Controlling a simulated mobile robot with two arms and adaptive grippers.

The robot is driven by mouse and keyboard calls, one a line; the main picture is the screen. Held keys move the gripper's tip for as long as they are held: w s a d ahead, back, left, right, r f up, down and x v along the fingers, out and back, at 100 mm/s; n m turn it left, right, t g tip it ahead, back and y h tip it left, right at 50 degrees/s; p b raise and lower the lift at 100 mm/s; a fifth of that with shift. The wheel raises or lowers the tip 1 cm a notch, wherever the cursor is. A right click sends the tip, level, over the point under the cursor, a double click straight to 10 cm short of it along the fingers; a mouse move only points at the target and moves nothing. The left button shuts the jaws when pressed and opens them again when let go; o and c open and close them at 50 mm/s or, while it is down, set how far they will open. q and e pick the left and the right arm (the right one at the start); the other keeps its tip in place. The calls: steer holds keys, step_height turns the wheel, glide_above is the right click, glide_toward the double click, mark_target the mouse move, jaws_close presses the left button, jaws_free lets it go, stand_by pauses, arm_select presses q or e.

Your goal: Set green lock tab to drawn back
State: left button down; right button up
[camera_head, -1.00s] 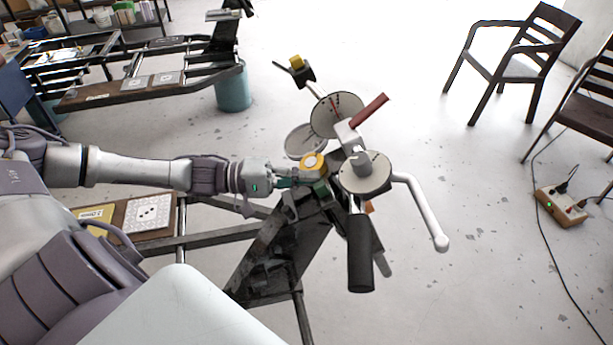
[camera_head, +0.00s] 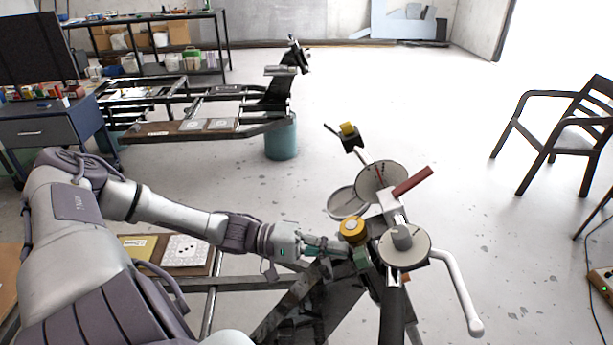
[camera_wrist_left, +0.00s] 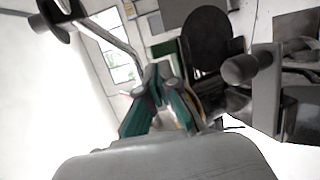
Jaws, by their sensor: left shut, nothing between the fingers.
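A small dull green block (camera_head: 361,258), which looks like the green lock tab, sits on the mechanism just below a yellow ring-shaped knob (camera_head: 353,230). It is partly hidden, and I cannot tell its setting. My left gripper (camera_head: 338,247) reaches in from the left, with its tips close beside the green block; I cannot tell if they touch. In the left wrist view its teal fingers (camera_wrist_left: 158,72) converge and are shut with nothing between them. The green tab cannot be made out there. My right gripper is not in view.
Round plates (camera_head: 380,181), a red handle (camera_head: 412,181), a black grip (camera_head: 393,312) and a bent white lever (camera_head: 462,290) crowd around the mechanism. Dark frame rails (camera_head: 228,282) run below my left arm. Open floor lies behind and to the right, with a dark chair (camera_head: 560,135).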

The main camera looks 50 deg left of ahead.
arm_select(q)
steer(key=v, duration=0.9)
steer(key=shift+a, duration=0.3)
